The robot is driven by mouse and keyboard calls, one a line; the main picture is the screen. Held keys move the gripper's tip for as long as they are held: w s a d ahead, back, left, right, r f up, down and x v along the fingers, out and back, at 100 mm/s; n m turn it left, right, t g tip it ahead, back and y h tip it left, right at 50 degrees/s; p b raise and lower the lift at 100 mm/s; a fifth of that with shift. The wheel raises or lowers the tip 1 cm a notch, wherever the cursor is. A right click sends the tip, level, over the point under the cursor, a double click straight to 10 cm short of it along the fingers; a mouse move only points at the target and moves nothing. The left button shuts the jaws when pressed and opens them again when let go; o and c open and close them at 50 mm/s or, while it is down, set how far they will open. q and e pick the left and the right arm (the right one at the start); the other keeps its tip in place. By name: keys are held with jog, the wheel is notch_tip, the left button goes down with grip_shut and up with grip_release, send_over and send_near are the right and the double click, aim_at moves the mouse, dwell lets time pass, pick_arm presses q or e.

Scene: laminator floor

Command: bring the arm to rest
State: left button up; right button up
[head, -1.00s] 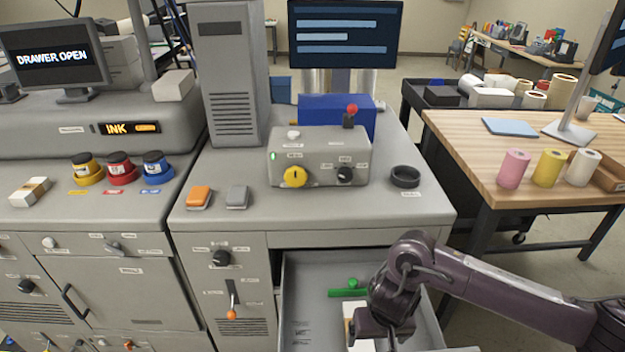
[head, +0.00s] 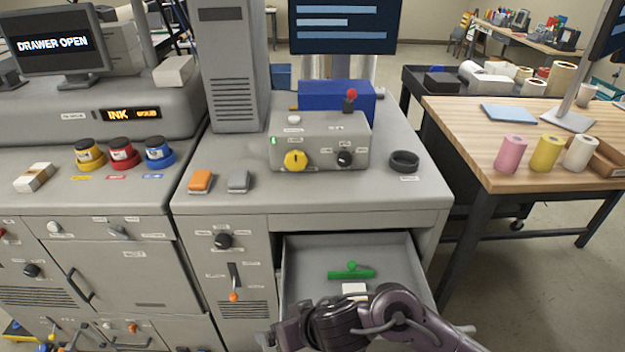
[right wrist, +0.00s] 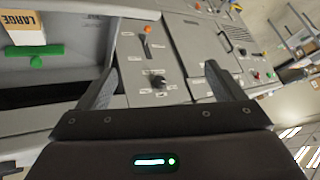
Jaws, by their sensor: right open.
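My right arm comes in from the lower right in the head view. Its right gripper (head: 283,338) is at the bottom of the picture, by the front left of the open drawer (head: 405,262). In the right wrist view the right gripper (right wrist: 163,82) is open. Nothing is between its two fingers, which point toward the grey cabinet front. My left gripper is not in view.
The drawer holds a green piece (head: 350,273) and a pale box (head: 355,289), partly hidden by my arm; its label reads LARGE in the wrist view. A grey control box (head: 320,140) stands above. A wooden table (head: 465,135) is at right.

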jog(key=d+r+m+t+h, duration=0.2)
jog(key=d+r+t, duration=0.15)
jog(key=d, duration=0.45)
jog(key=s+d+f+m+g+h, duration=0.1)
jog(key=s+d+f+g+h, duration=0.1)
jog(key=s+d, duration=0.45)
jog(key=s+d+f+g+h, duration=0.2)
jog(key=s+d+g, duration=0.15)
jog(key=d, duration=0.65)
notch_tip(320, 180, down, 38)
jog(key=s+b, duration=0.2)
jog(key=b, duration=0.6)
jog(key=s+d+f+g+b, duration=0.1)
jog(key=s+f+b, duration=0.2)
jog(key=s+f, duration=0.6)
jog(key=s+d+f+b, duration=0.2)
jog(key=s+f, duration=0.8)
jog(key=f, duration=0.5)
jog(key=shift+s+g+b, duration=0.15)
jog(key=shift+g+b, duration=0.25)
jog(key=shift+b, duration=0.25)
